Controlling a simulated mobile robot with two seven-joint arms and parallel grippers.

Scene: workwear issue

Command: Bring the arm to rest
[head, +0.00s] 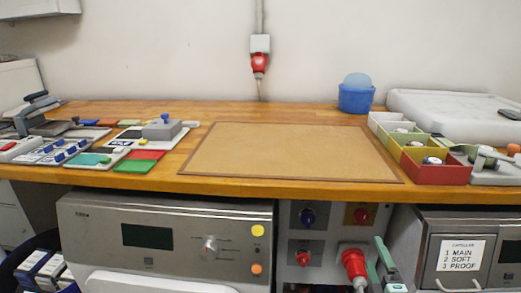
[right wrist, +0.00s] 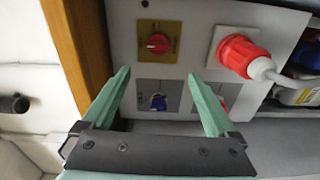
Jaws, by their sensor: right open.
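My right gripper (head: 376,254) shows at the bottom of the head view, low in front of the bench and right of the middle. Its green fingers stand apart in the right wrist view (right wrist: 158,76), with nothing between them. Beyond the fingers is a grey panel with a red rotary switch (right wrist: 158,43) on a yellow plate and a blue switch (right wrist: 157,102). I cannot tell how close the fingertips are to the panel. My left gripper is not in view.
The wooden bench top (head: 290,189) lies above the gripper, with a tan mat (head: 290,150) in the middle. A red plug (head: 353,262) juts out beside the gripper; it also shows in the right wrist view (right wrist: 240,54). A labelled machine (head: 460,255) stands to the right.

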